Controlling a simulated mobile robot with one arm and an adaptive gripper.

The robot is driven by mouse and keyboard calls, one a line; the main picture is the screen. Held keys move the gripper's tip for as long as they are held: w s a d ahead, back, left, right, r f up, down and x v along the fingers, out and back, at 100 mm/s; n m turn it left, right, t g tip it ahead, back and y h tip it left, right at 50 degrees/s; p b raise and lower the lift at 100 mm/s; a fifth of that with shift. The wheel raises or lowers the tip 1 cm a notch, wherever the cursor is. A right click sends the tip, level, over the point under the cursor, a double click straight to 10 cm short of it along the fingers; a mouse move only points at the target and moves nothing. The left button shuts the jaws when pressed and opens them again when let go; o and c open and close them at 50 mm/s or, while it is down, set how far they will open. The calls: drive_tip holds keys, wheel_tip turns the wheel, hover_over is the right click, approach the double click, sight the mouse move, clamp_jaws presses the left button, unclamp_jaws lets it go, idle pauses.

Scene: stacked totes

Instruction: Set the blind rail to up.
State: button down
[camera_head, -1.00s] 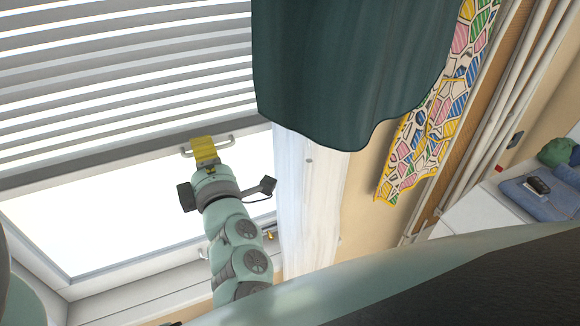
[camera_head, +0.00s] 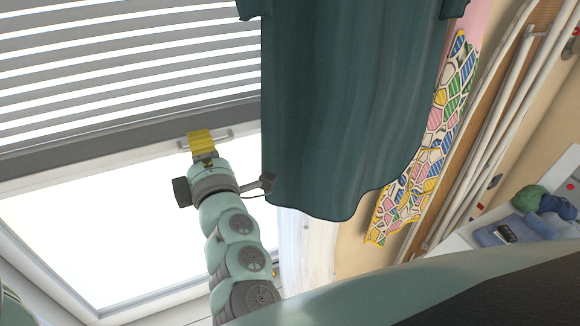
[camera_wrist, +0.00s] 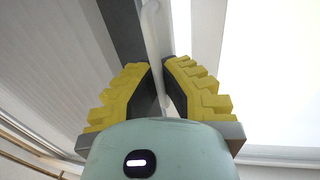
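The blind rail (camera_head: 110,141) is a grey bar along the bottom of the slatted blind, partway up the bright window, with open glass below it. A pale handle (camera_head: 222,138) is fixed to the rail; it also shows in the wrist view (camera_wrist: 152,35). My gripper (camera_head: 201,136) has yellow ribbed fingers and is at this handle. In the wrist view my gripper (camera_wrist: 157,68) has its two dark pads close together with the handle bar between them. The fingers are closed on the bar. The fingers hide part of it.
A dark green garment (camera_head: 340,110) hangs close to the right of my gripper. A patterned cloth (camera_head: 425,150) hangs behind it. White poles (camera_head: 485,130) stand farther right, near a counter with folded blue cloth (camera_head: 512,230). The window area (camera_head: 110,230) below the rail is clear.

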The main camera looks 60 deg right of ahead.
drive_tip(key=shift+s+d, duration=0.1)
drive_tip(key=c, duration=1.4)
unclamp_jaws()
drive_tip(key=o, duration=0.3)
drive_tip(key=v, duration=1.2)
drive_tip(key=shift+r, duration=0.1)
